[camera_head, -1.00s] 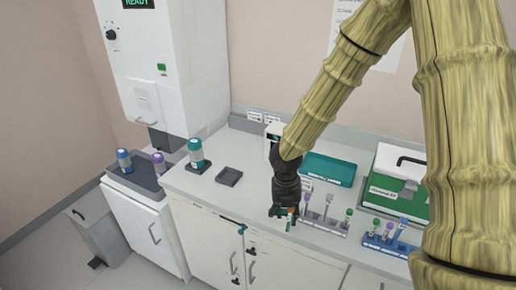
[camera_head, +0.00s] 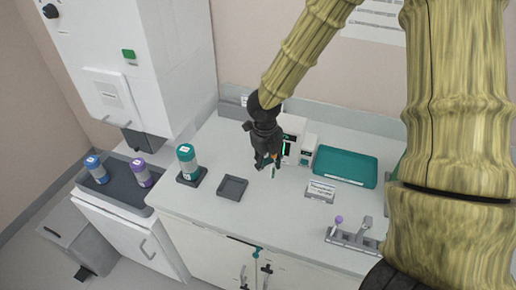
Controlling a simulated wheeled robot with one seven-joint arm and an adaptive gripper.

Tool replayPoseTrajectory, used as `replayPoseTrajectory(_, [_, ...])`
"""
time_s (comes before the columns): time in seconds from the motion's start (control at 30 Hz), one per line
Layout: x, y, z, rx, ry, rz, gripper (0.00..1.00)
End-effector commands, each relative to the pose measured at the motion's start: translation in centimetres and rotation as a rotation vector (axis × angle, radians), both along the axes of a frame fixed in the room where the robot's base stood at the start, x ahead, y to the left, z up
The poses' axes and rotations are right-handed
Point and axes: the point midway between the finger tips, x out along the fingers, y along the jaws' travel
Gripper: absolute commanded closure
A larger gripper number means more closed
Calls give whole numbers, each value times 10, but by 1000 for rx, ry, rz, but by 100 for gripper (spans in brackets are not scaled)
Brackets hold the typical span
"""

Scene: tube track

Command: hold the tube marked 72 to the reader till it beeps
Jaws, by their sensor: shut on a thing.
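My gripper (camera_head: 267,160) is black and points down over the counter, shut on a small tube (camera_head: 274,173) whose lower end shows below the fingers. The number on the tube is too small to read, and its upper part is hidden by the fingers. A white reader box (camera_head: 294,128) with a lit green strip stands at the back of the counter, just right of and behind my gripper. The tube appears close in front of the reader's left side; I cannot tell whether they touch.
A grey rack (camera_head: 352,241) with a purple-capped tube stands at the front right. A teal tray (camera_head: 345,166) and a small sign (camera_head: 321,191) lie right of the reader. A dark square tray (camera_head: 232,187) and a teal-capped jar (camera_head: 187,161) stand left, with bare counter between.

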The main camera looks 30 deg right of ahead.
Motion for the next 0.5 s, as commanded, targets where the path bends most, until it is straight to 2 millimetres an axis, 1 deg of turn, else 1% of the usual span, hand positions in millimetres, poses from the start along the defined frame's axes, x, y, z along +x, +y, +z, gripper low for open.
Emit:
replayPoseTrajectory(0.2, [-1, -6, -5, 1, -3, -5, 84])
replayPoseTrajectory(0.5, [17, -20, -29, 1, 1, -6, 84])
